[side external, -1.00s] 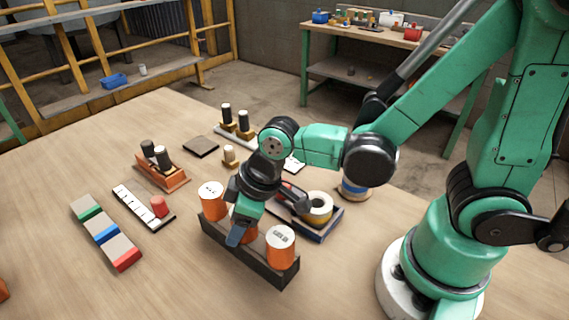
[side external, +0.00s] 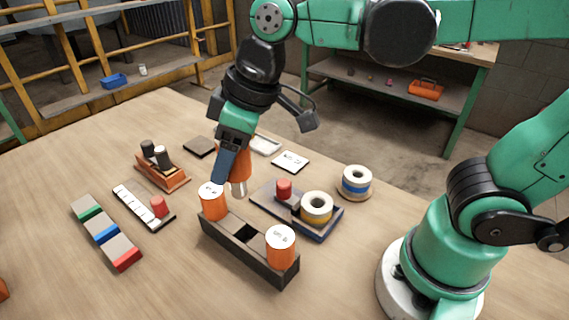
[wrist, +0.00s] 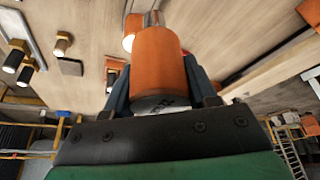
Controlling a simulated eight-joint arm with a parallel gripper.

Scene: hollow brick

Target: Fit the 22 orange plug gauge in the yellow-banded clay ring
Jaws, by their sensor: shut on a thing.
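My gripper (side external: 232,160) is shut on an orange plug gauge (side external: 242,168) and holds it above the dark rack (side external: 215,238). In the wrist view the held gauge (wrist: 158,62) sits between the two fingers, a narrower metal end pointing away. Its end label is partly hidden and I cannot read it. Two other orange gauges stand in the rack, one at the left end (side external: 213,203) and one at the right end (side external: 280,248); the middle slot is empty. The yellow-banded clay ring (side external: 317,213) lies in a blue-edged tray, right of my gripper, its hole facing up.
A blue-banded ring (side external: 356,184) stands behind the yellow-banded one. A white card (side external: 290,161), a dark block (side external: 200,146), an orange stand with dark pegs (side external: 162,170) and a colour-striped bar (side external: 106,235) lie around.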

